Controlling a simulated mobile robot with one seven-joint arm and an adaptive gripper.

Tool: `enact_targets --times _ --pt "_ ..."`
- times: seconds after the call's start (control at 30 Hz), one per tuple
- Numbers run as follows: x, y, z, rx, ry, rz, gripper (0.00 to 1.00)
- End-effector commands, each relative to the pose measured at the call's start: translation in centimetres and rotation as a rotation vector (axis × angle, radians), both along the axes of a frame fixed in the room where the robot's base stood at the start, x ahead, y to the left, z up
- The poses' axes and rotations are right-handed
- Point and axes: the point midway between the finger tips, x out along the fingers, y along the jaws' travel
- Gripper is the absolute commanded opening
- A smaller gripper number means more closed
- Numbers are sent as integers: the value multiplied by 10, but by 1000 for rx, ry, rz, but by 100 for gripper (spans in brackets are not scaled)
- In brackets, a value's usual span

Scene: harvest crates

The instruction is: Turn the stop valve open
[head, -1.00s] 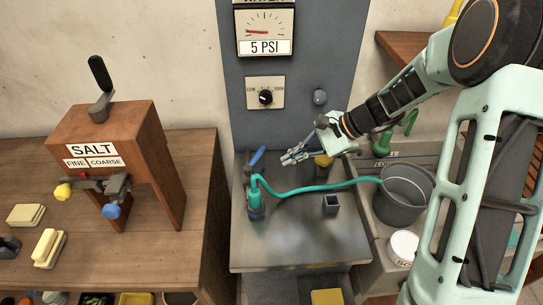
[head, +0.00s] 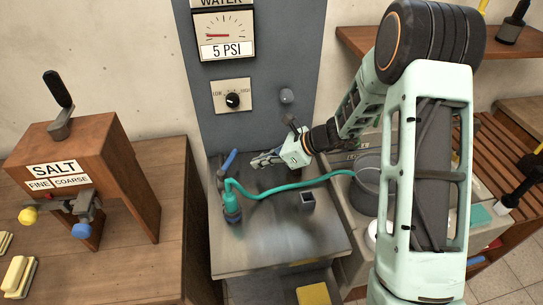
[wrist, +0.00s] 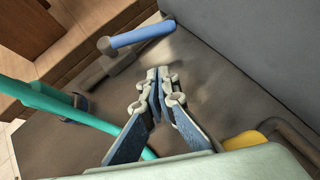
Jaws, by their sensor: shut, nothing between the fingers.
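The stop valve appears to be the fitting with a blue lever (head: 228,162) on the metal bench, beside the teal hose end. The lever slants up to the right in the head view. In the wrist view the blue lever (wrist: 143,34) lies ahead of the fingertips, upper left. My gripper (head: 254,163) is just right of the lever, low over the bench, pointing left. In the wrist view my gripper (wrist: 158,73) has its fingertips together with nothing between them. A gap shows between the fingertips and the lever.
The teal hose (head: 290,188) runs from a teal fitting (head: 231,203) to a grey pot (head: 368,190) on the right. A small dark square cup (head: 307,202) stands on the bench. A gauge (head: 223,36) reads near its low end above a LOW-HIGH knob (head: 232,100). A yellow part (wrist: 245,140) is near my gripper.

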Motion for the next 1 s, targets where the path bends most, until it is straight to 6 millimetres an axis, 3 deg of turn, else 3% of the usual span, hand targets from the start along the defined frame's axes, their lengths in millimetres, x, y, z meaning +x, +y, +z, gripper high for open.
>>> enact_targets --times 0.07,0.33,1.0 --pt "2 13 -11 1 2 3 0" --pt "12 46 -2 0 -2 2 0" --pt "16 52 -2 0 -1 36 0"
